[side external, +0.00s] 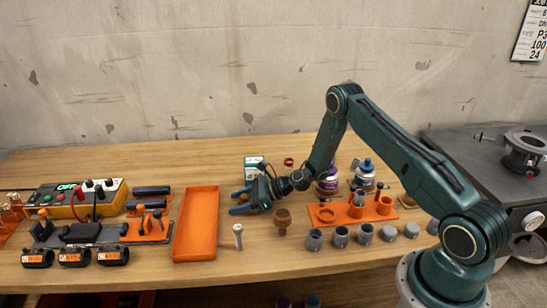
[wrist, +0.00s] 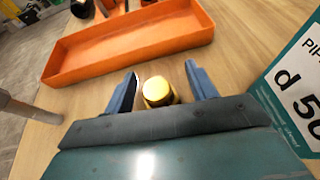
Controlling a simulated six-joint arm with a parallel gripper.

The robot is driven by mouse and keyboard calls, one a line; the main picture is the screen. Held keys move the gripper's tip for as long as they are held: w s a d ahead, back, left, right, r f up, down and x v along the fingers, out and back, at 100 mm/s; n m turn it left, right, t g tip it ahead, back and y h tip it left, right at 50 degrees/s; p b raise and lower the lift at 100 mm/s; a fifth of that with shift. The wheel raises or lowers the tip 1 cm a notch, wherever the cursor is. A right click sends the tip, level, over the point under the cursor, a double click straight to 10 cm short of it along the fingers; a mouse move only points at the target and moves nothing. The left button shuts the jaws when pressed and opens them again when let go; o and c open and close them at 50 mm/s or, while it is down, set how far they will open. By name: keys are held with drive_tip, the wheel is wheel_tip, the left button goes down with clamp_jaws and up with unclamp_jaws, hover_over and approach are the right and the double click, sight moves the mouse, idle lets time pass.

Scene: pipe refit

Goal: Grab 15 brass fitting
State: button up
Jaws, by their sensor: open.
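The brass fitting (wrist: 157,91) is a small gold, round-topped piece standing on the wooden table in the wrist view. My gripper (wrist: 161,72) is open, with one blue finger on each side of the fitting. The fitting sits between the fingers, with a visible gap on both sides, and its lower part is hidden behind the gripper body. In the side view my gripper (side external: 236,202) is low over the table, right of the orange tray, and a bit of brass shows between the fingers.
An orange tray (side external: 181,221) lies left of my gripper and also shows in the wrist view (wrist: 150,38). A white and teal box (side external: 253,166) stands behind the gripper. A grey bolt-like post (side external: 238,236) and a brown fitting (side external: 282,221) stand in front. Several grey fittings (side external: 340,236) line the right.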

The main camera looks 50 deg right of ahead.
idle(0.3)
drive_tip(key=c, duration=1.1)
drive_tip(key=shift+r, duration=0.15)
wheel_tip(320, 180, up, 20)
drive_tip(key=shift+f, duration=0.1)
idle(0.7)
